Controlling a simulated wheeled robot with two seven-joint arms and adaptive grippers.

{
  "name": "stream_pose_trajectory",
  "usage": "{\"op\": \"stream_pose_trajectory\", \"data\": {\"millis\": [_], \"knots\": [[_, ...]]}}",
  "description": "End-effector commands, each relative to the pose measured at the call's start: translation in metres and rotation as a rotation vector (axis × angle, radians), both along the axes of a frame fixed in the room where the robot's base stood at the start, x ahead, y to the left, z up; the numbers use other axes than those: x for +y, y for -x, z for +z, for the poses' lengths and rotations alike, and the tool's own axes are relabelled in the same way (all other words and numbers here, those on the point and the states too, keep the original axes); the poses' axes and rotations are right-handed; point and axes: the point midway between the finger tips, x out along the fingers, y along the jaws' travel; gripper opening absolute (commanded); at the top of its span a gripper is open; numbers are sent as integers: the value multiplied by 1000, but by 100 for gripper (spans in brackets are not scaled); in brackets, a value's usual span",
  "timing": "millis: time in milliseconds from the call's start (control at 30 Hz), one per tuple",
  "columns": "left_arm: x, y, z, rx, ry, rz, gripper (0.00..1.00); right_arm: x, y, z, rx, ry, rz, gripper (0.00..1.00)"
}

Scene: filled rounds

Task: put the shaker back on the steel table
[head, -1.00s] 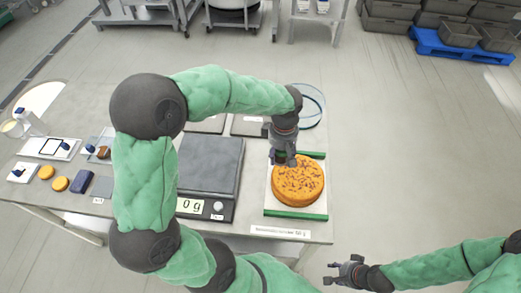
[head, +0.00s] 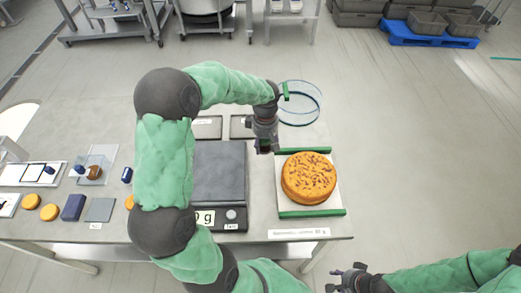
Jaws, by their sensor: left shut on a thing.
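My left gripper (head: 264,143) is shut on the shaker (head: 264,149). Only a small dark green part of the shaker shows between the fingers; the gripper hides the rest. Both are above the steel table (head: 258,222), between the scale and the round orange cake (head: 309,178). The cake is topped with dark flecks and sits on a white board (head: 333,200) with green strips front and back. My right gripper (head: 333,281) is open and empty, low in front of the table.
The scale (head: 219,170) stands left of the cake board. Small blocks and orange discs (head: 49,212) lie at the table's left. A label strip (head: 299,233) is at the front edge. Open floor lies to the right.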

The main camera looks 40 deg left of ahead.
Motion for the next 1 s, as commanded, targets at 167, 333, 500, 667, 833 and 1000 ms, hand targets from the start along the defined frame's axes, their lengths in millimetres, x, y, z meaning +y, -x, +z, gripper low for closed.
{"op": "stream_pose_trajectory", "data": {"millis": [167,333,500,667,833,1000], "knots": [[18,-9,-26,1,0,2,16,0,0,-7,0,0,0,40],[24,-13,-33,0,0,-1,16,0,0,-8,0,0,0,40],[33,-16,-46,1,0,2,16,0,0,-12,0,0,0,40],[31,-16,-69,0,0,-1,16,0,0,-20,0,0,0,40],[31,-17,-72,-2,-1,-1,16,0,0,-20,1,0,0,40],[31,-16,-73,-2,-1,-1,16,0,0,-21,0,0,0,40]]}}
